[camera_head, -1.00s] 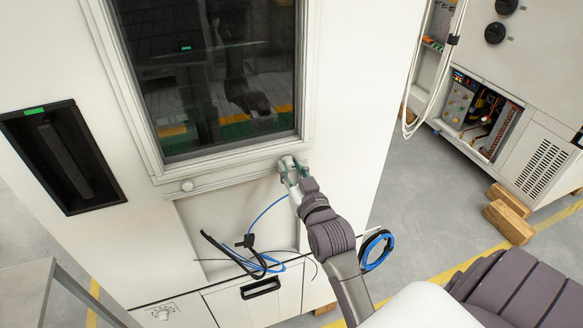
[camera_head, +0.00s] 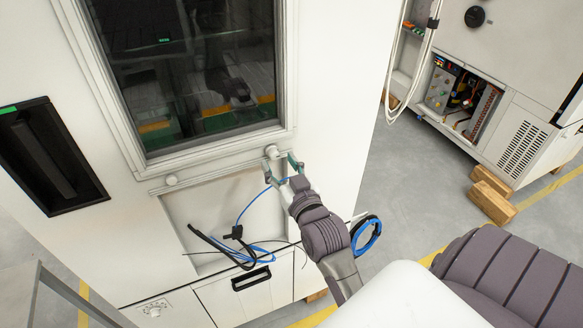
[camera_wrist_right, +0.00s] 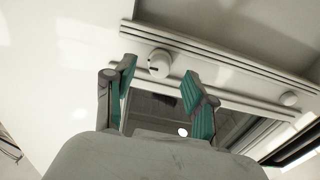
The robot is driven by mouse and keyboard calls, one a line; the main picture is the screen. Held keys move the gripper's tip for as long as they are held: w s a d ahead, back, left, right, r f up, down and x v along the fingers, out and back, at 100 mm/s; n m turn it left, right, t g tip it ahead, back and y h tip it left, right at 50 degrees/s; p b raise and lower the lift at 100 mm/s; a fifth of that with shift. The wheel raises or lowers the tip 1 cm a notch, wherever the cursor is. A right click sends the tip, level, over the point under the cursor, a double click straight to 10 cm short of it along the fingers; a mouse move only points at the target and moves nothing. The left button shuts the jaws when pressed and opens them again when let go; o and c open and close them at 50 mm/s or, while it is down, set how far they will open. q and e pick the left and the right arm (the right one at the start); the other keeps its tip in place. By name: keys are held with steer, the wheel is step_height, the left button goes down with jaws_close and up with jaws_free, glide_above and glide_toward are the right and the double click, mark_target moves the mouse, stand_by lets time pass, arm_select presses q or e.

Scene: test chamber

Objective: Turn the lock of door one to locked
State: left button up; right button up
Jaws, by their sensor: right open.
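A round white knob (camera_head: 272,151), the likely lock, sits on the ledge under the dark window, at the right end. In the right wrist view the knob (camera_wrist_right: 159,63) shows a short dark mark on its face. A second white knob (camera_head: 171,180) sits at the ledge's left end, and also shows in the right wrist view (camera_wrist_right: 289,99). My right gripper (camera_head: 280,167) is open and empty, just below the right knob. In the right wrist view its green-padded fingers (camera_wrist_right: 160,80) are spread, with the knob beyond and between them, apparently untouched. My left gripper is not in view. No label names door one.
A black recessed handle (camera_head: 50,160) with a green marker is at the left. Blue and black cables (camera_head: 240,250) hang in the recess below the ledge. Wooden blocks (camera_head: 492,194) lie on the floor by another cabinet (camera_head: 520,135).

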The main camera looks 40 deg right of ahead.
steer(key=v, duration=0.9)
steer(key=shift+s, duration=0.15)
steer(key=shift+a, duration=0.1)
steer(key=s+a+f+n+g+y+b, duration=0.1)
steer(key=a+f+g+b, duration=0.2)
steer(key=f, duration=1.2)
steer(key=s+a+f+n+g+y+b, duration=0.1)
steer(key=s+a+f+g+y+b, duration=0.15)
steer(key=f, duration=1.25)
steer(key=s+a+f+n+g+y+b, duration=0.1)
steer(key=a+f+g+b, duration=0.2)
steer(key=f, duration=1.2)
steer(key=s+a+f+n+g+b, duration=0.1)
steer(key=s+f+g, duration=0.1)
steer(key=s+f, duration=0.45)
steer(key=s+a+f+g+b, duration=0.1)
steer(key=s+f, duration=0.3)
steer(key=f, duration=0.5)
steer(key=s+d+f+g+b, duration=0.1)
steer(key=s+d+f+g, duration=0.1)
steer(key=s+f, duration=0.4)
steer(key=s+d+f+n+g+b, duration=0.1)
steer(key=s+d+f+g+b, duration=0.1)
steer(key=s+f, duration=0.4)
steer(key=s+g, duration=0.1)
steer(key=s, duration=0.4)
steer(key=shift+s+d+f, duration=0.2)
steer(key=shift+s+f, duration=0.05)
steer(key=shift+h, duration=0.25)
